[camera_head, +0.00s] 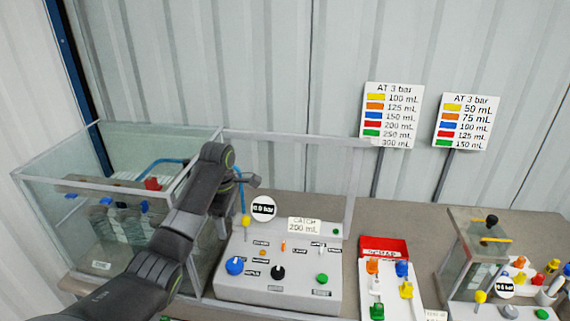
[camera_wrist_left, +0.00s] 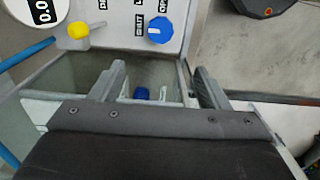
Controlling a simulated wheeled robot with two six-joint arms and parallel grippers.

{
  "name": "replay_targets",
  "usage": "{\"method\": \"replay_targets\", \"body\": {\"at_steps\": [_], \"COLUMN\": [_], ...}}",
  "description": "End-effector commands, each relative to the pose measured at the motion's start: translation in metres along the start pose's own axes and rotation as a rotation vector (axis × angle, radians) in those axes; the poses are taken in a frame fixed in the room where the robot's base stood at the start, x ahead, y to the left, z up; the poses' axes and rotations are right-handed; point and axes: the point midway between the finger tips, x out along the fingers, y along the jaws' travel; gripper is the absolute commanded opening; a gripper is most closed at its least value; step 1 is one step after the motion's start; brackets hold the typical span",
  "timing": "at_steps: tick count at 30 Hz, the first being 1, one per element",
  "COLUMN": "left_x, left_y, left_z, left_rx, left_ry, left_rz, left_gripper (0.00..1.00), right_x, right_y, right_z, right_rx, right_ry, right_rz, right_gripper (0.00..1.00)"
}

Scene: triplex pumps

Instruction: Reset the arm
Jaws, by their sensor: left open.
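My left arm comes in from the lower left of the head view and bends over beside the glass tank (camera_head: 50,205). My left gripper (camera_head: 246,181) hangs above the back left of the grey control panel (camera_head: 300,288), near the round bar gauge (camera_head: 263,209). In the left wrist view the two fingers of the left gripper (camera_wrist_left: 160,85) stand apart with nothing held between them. A blue part (camera_wrist_left: 142,94) shows lower down between them, inside a walled box. My right gripper is not in view.
The panel carries a blue knob (camera_head: 235,265), a black knob (camera_head: 278,273) and a yellow lever (camera_head: 246,221). A blue tube (camera_wrist_left: 28,55) passes beside the gripper. A red tray (camera_head: 383,247) and a smaller glass box (camera_head: 478,250) stand to the right. Two sign boards stand behind.

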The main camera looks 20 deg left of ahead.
Motion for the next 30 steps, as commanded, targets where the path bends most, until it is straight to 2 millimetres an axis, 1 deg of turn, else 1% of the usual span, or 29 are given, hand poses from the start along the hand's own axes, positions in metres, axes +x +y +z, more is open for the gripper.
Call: {"method": "replay_targets", "body": {"at_steps": [2,5,8,11,12,14,15,17,18,20,21,23,24,26,27,30], "left_x": [0.002,0.015,0.042,0.075,0.088,0.105,0.115,0.128,0.136,0.146,0.151,0.157,0.16,0.162,0.162,0.158], "left_y": [-0.001,-0.009,-0.027,-0.056,-0.069,-0.089,-0.103,-0.125,-0.14,-0.163,-0.178,-0.202,-0.217,-0.241,-0.257,-0.293], "left_z": [0.0,0.0,-0.001,-0.002,-0.003,-0.003,-0.004,-0.005,-0.005,-0.007,-0.007,-0.009,-0.009,-0.011,-0.012,-0.015], "left_rx": [0.005,0.05,0.158,0.317,0.385,0.486,0.552,0.649,0.713,0.807,0.869,0.959,1.018,1.105,1.161,1.289], "left_ry": [0.0,0.006,0.018,0.034,0.042,0.052,0.06,0.072,0.079,0.094,0.102,0.119,0.131,0.151,0.166,0.205], "left_rz": [0.0,0.005,0.017,0.037,0.048,0.063,0.072,0.087,0.097,0.11,0.121,0.132,0.142,0.154,0.16,0.174], "left_gripper": [0.7,0.7,0.7,0.7,0.7,0.7,0.7,0.7,0.7,0.7,0.7,0.7,0.7,0.7,0.7,0.7], "right_x": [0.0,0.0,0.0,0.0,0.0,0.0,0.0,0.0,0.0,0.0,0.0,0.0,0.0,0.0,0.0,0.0], "right_y": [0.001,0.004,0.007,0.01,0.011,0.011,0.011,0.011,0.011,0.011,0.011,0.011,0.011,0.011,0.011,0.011], "right_z": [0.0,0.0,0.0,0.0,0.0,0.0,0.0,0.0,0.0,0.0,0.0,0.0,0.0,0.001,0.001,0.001], "right_rx": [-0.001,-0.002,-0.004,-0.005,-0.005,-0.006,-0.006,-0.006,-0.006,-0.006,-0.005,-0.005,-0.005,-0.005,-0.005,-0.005], "right_ry": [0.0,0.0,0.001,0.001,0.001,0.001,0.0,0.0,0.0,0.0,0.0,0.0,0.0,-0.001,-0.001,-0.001], "right_rz": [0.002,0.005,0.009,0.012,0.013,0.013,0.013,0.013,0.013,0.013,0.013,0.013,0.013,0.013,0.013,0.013], "right_gripper": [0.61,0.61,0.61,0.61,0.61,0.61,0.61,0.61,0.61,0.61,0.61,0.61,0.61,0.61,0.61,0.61]}}
